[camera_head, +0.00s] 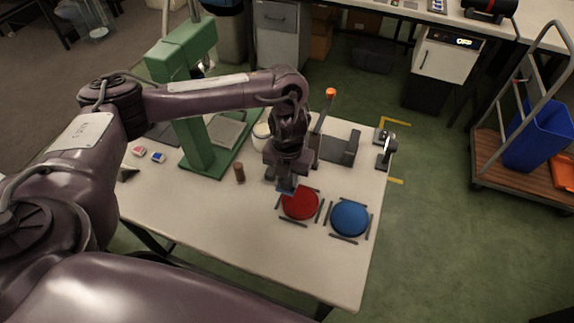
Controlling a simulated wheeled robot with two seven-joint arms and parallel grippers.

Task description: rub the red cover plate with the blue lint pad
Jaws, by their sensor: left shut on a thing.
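The red cover plate (300,204) is a round red disc lying on the white table, with short dark bars around it. My left gripper (285,180) points down over the plate's upper left edge. It is shut on a small bluish piece, the blue lint pad (287,188), which shows just under the fingers. The pad is at or just above the plate's edge; I cannot tell whether it touches. My right gripper is not in view.
A blue round plate (349,219) lies right of the red one, also between dark bars. A green press (194,125), a brown cylinder (239,173) and an orange-topped lever (330,94) stand nearby. Two small blocks lie left. The table's front (250,245) is clear.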

